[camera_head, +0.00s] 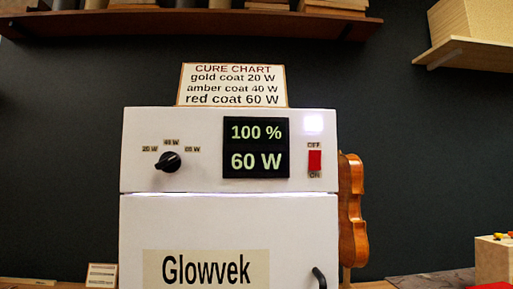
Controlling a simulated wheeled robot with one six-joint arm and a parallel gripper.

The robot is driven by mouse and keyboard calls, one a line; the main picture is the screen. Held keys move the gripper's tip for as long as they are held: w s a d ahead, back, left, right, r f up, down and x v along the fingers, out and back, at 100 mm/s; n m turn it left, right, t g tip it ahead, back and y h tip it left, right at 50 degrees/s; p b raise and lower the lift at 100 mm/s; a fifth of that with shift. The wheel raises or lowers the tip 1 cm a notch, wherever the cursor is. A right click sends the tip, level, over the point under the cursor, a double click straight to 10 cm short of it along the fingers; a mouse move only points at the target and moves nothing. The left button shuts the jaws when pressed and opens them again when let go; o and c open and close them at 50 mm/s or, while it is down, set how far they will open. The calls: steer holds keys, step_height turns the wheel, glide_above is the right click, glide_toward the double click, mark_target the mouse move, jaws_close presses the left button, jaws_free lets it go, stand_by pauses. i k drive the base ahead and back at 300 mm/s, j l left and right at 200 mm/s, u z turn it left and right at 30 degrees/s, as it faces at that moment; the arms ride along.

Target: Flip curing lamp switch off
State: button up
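The white curing lamp cabinet (150,225), labelled Glowvek, stands in the middle of the view. Its red switch (315,160) is at the upper right of the front panel, with OFF printed above it and ON below it. Which way the switch is tipped is too small to tell. The display (256,148) reads 100 % and 60 W. A black knob (168,162) sits at the left among marks for 20 W, 40 W and 60 W. My gripper is not in view.
A cure chart sign (232,85) stands on top of the cabinet. A violin body (352,210) is close behind its right side. A black door handle (320,278) sticks out at the lower right. A shelf (190,24) runs above, and a wooden block (493,262) is at far right.

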mark_target(315, 155)
steer(key=j+z, duration=0.1)
steer(key=j, duration=0.4)
steer(key=k+j+z, duration=0.1)
steer(key=j, duration=0.4)
steer(key=j+z, duration=0.1)
steer(key=j, duration=0.35)
steer(key=k+j+z, duration=0.1)
steer(key=j, duration=0.4)
steer(key=k+j+z, duration=0.1)
steer(key=j, duration=0.35)
